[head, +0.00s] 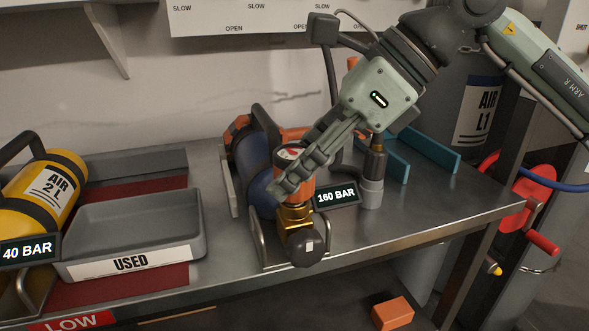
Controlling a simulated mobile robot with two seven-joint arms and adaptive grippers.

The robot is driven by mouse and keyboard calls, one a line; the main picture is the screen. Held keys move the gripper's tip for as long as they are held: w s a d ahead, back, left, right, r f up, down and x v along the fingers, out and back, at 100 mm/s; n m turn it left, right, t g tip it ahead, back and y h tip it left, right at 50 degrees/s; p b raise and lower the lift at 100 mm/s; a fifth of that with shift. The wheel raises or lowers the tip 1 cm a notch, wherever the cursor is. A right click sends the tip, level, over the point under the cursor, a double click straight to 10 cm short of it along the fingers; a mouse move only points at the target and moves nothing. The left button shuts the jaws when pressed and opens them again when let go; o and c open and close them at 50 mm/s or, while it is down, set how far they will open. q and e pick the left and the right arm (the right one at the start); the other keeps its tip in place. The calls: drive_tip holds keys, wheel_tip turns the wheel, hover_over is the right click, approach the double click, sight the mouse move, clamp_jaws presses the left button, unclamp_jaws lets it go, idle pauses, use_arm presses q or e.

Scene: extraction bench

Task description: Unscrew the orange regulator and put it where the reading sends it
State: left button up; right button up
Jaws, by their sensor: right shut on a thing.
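The orange regulator (299,190) has a round white gauge on top and a brass fitting (296,217) with a dark knob below. It sits at the near end of a blue cylinder (252,168) lying in a metal cradle. My right gripper (287,183) reaches down from the upper right and is shut on the regulator, its fingers covering part of the body and gauge. The gauge reading is too small to tell. A 160 BAR sign (336,196) stands beside it. A grey tray marked USED (133,264) is empty to the left. My left gripper is not in view.
A yellow AIR 2 L cylinder (42,192) with a 40 BAR sign (28,250) lies far left. A red LOW label (78,322) is at the front edge. A grey-based post (371,192) and blue brackets (432,150) stand right. The bench's right front is clear.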

drive_tip(key=shift+r, duration=0.15)
drive_tip(key=shift+r+p, duration=1.5)
drive_tip(key=shift+r, duration=0.95)
